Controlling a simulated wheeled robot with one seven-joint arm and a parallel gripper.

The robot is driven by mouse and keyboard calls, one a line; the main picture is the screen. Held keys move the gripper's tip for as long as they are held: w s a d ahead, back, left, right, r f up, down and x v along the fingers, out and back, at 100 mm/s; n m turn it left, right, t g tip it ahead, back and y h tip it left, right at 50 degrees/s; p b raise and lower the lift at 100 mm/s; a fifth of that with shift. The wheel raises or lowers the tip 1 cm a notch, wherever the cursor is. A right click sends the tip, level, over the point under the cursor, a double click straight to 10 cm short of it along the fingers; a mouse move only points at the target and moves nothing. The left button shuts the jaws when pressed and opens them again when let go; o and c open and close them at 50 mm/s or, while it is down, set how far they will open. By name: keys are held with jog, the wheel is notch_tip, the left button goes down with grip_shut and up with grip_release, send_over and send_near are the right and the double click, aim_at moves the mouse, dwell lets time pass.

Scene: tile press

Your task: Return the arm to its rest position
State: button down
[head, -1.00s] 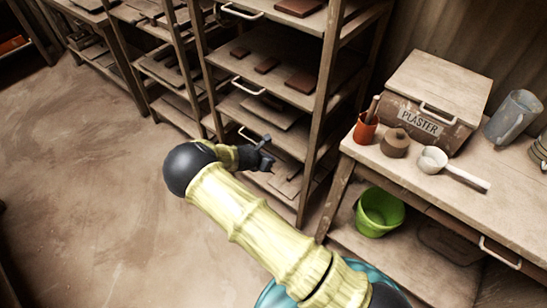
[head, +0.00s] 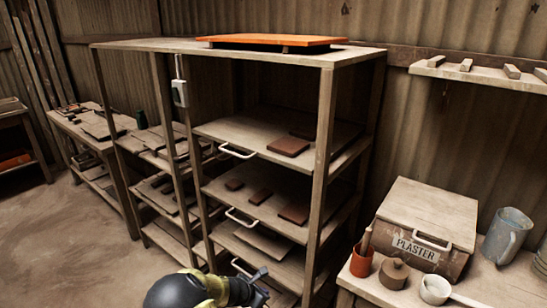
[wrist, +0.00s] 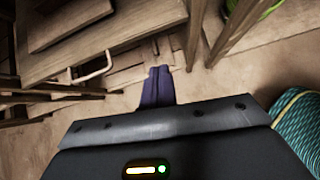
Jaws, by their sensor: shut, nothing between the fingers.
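My gripper (head: 258,283) shows at the bottom of the head view, just in front of the lower shelves of the wooden rack (head: 319,165). Its fingers are closed together and empty. In the wrist view the two dark purple fingers (wrist: 158,86) lie side by side, with bare floor and wooden boards beyond them. Only the black and pale yellow end of my arm shows in the head view; the rest is below the frame.
The rack holds pull-out shelves with white handles and several brown tiles (head: 288,146). An orange board (head: 272,40) lies on top. At right, a bench carries a plaster box (head: 428,222), a red cup (head: 361,261) and a grey jug (head: 507,235). Floor at left is clear.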

jog(key=s+d+r+m+g+y+p, duration=0.1)
jog(key=s+d+r+m+g+p, duration=0.2)
jog(key=d+r+m, duration=0.45)
jog(key=s+d+r+m+g+y+p, duration=0.1)
jog(key=s+d+r+m+p, duration=0.1)
jog(key=s+d+r+m, duration=0.55)
jog(key=s+d+r+m+y+p, duration=0.1)
jog(key=s+d+r+m+p, duration=0.1)
jog(key=s+r+m, duration=0.4)
jog(key=s+d+r+m+y+p, duration=0.2)
jog(key=s+r+m+p, duration=0.2)
jog(key=r, duration=0.9)
jog(key=s+m, duration=0.2)
jog(key=s, duration=0.1)
jog(key=shift+d, duration=0.4)
